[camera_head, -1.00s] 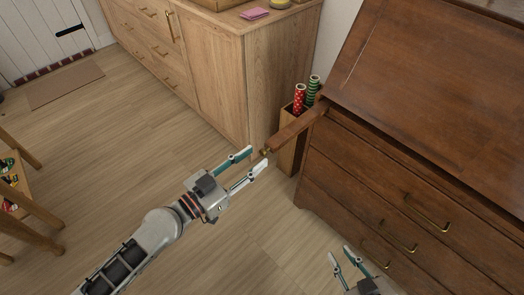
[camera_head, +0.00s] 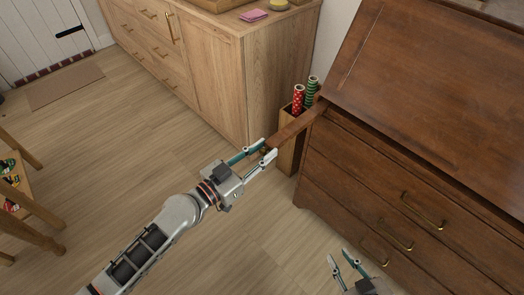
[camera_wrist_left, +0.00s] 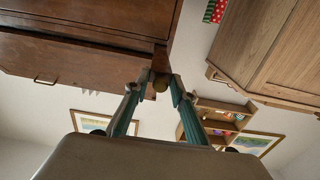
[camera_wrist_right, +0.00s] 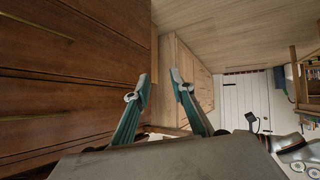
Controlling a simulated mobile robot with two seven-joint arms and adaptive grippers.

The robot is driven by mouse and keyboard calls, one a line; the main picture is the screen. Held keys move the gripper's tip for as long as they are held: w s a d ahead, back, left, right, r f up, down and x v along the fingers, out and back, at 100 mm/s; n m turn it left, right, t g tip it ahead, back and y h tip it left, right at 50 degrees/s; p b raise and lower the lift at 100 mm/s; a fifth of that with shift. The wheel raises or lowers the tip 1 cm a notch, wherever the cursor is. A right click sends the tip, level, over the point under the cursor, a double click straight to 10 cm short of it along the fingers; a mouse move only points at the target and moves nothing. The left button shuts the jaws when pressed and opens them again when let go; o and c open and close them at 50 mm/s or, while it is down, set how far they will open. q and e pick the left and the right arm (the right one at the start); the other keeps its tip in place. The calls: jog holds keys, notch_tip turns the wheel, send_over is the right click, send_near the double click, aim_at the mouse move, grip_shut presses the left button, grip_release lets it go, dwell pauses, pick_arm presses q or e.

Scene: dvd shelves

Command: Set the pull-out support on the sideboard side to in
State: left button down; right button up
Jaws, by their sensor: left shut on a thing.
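The pull-out support (camera_head: 296,128) is a brown wooden bar sticking out of the dark desk (camera_head: 400,60) on the side towards the light sideboard (camera_head: 222,75). My left gripper (camera_head: 263,151) is at the bar's outer end. In the left wrist view its fingers (camera_wrist_left: 158,84) close around a small round brass knob (camera_wrist_left: 161,84) on that end. The fingers hide the knob in the head view. My right gripper (camera_head: 341,265) is open and empty in front of the desk drawers; it also shows in the right wrist view (camera_wrist_right: 163,88).
A bin (camera_head: 289,153) with red and green wrapping rolls (camera_head: 298,98) stands between sideboard and desk, close behind the support. Drawers with brass handles (camera_head: 425,212) are below. The wooden floor (camera_head: 150,140) at the left is mostly clear.

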aim_at(281, 135)
pick_arm(q)
jog(key=b+x, duration=0.2)
jog(key=x, duration=0.7)
jog(key=b+x, duration=0.2)
jog(key=x, duration=0.7)
jog(key=shift+w+d+f, duration=0.15)
jog(key=shift+d+f, duration=0.05)
jog(key=shift+f, duration=0.05)
jog(key=shift+w+d+r, duration=0.2)
jog(key=shift+w+d, duration=0.1)
jog(key=shift+w, duration=0.05)
jog(key=c, duration=2)
grip_release()
jog(key=v, duration=1.2)
